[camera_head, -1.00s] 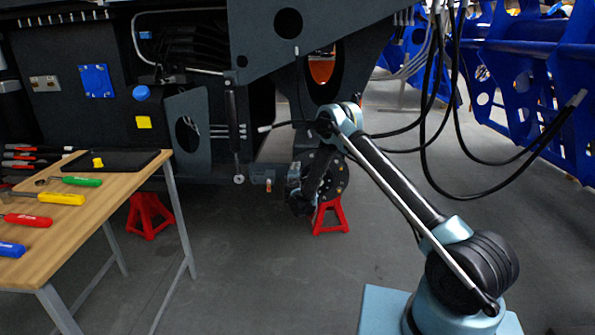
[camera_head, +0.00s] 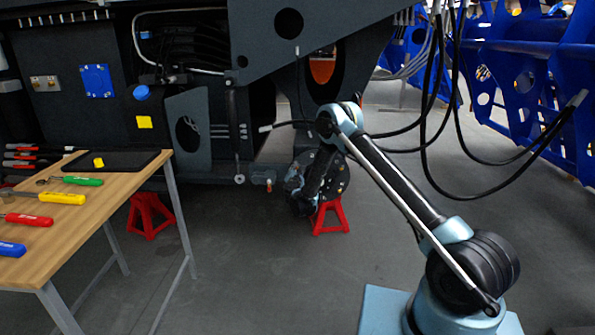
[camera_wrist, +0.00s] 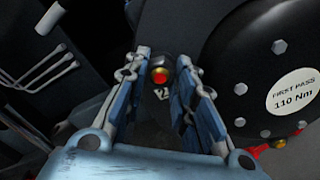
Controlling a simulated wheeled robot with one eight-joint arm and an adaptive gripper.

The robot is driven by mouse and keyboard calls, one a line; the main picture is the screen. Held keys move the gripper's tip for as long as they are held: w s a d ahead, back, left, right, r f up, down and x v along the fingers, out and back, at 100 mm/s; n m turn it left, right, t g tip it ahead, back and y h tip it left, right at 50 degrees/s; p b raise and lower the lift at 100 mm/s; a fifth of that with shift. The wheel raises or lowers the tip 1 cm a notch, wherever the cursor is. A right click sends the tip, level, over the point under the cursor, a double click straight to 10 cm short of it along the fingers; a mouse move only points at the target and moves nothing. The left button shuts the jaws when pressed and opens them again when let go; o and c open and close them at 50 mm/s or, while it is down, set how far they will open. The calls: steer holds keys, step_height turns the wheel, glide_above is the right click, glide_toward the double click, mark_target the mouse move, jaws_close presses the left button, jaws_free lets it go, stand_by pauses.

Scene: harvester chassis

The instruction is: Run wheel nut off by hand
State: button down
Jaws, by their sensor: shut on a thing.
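The dark round hub (camera_wrist: 240,75) lies right of the fingers and carries several bright nuts and a white label reading "FIRST PASS 110 Nm". In the head view my gripper (camera_head: 299,188) is at the left side of the hub (camera_head: 335,180), and the nut is hidden there.
A red stand (camera_head: 330,217) is under the hub, and another (camera_head: 150,215) stands further left. A wooden table (camera_head: 115,200) holds screwdrivers and a black tray (camera_head: 118,162). Black hoses (camera_head: 425,130) hang behind my arm.

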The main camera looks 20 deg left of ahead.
steer(key=n, duration=0.5)
steer(key=shift+s, duration=0.15)
steer(key=n, duration=0.3)
steer(key=shift+n, duration=0.4)
steer(key=n, duration=0.3)
steer(key=shift+n, duration=0.4)
steer(key=n, duration=0.4)
steer(key=c, duration=1.2)
jaws_free()
steer(key=shift+c, duration=0.2)
steer(key=shift+c, duration=1.1)
